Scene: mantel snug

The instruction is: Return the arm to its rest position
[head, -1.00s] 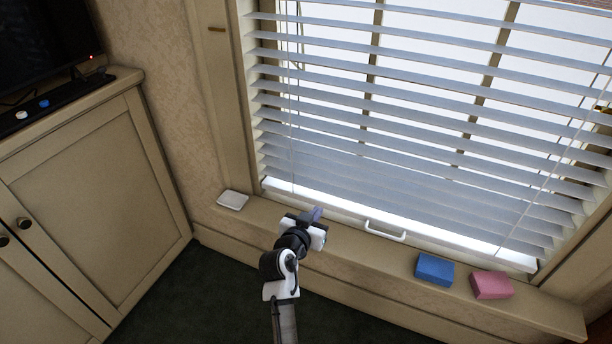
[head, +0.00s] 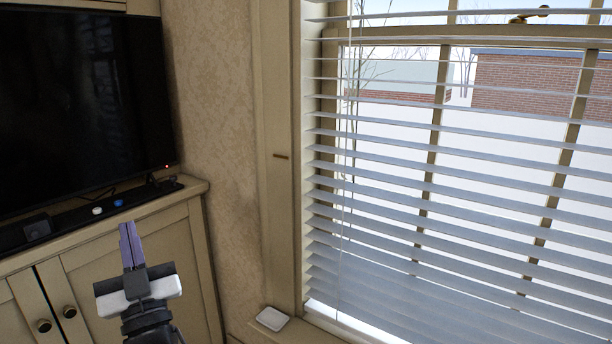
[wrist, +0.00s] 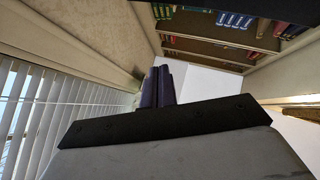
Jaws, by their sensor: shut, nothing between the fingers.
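My gripper (head: 130,245) is raised in the lower left of the head view, in front of the cabinet. Its two purple-grey fingers point up and lie together, with nothing between them. In the wrist view the closed fingers (wrist: 157,87) show above the dark gripper body, with the ceiling and a wall beyond them. My gripper appears apart from everything around it.
A cabinet (head: 170,236) with round knobs stands at left, bearing a television (head: 80,110) and small white (head: 97,211) and blue (head: 118,203) round items. A white square dish (head: 272,318) lies on the sill by the blinds (head: 430,190). The wrist view shows bookshelves (wrist: 225,40).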

